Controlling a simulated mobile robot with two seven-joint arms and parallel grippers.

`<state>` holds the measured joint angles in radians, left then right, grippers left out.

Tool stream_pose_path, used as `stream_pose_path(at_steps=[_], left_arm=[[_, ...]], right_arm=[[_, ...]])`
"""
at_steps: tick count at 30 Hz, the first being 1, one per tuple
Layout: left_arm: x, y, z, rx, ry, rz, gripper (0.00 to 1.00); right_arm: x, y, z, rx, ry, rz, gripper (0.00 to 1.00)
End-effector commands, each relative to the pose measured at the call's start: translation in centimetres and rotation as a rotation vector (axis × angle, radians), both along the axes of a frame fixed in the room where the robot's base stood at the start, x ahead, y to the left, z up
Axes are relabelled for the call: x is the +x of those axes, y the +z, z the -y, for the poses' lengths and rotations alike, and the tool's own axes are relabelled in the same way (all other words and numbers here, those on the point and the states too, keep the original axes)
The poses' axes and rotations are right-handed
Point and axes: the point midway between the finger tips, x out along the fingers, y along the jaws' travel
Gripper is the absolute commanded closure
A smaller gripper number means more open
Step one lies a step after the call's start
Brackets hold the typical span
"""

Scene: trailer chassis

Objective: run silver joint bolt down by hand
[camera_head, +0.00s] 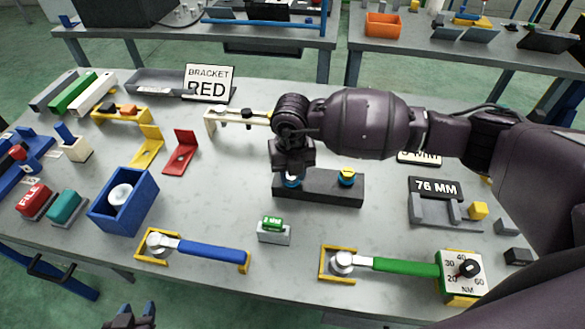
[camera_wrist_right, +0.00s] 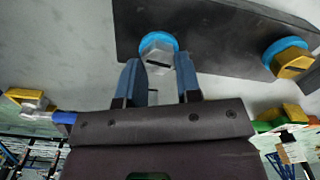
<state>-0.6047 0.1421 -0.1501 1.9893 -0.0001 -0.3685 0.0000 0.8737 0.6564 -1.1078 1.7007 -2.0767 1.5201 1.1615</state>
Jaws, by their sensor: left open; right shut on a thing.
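The silver joint bolt (camera_wrist_right: 158,52) has a slotted hex head and a blue ring around it. It sits at one end of a dark block (camera_head: 322,190). My right gripper (camera_wrist_right: 160,72) points down at this end, with its two blue-grey fingertips at either side of the bolt head, shut on it. A gold bolt (camera_head: 347,175) with a blue ring stands at the block's other end. My left gripper (camera_head: 130,319) is open and empty at the bottom edge.
A blue-handled wrench (camera_head: 210,249) and a green-handled wrench (camera_head: 400,266) lie in yellow holders in front. A small grey block with a green top (camera_head: 273,227) stands between. A blue box (camera_head: 123,203) is at left, a 76 MM stand (camera_head: 436,188) at right.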

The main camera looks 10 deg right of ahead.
Motion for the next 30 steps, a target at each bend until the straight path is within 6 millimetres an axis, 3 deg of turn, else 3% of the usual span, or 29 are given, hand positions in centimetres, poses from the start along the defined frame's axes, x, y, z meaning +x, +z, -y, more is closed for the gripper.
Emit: stream_pose_path(at_steps=[15,30], left_arm=[[0.5,2.0,0.1,0.0,-0.002,0.013,0.57],[-0.5,2.0,-0.1,0.001,0.003,-0.009,0.57]], right_arm=[[0.4,0.6,-0.3,0.005,-0.489,0.007,0.92],[0.5,0.5,-0.5,0.006,-0.819,0.007,0.92]])
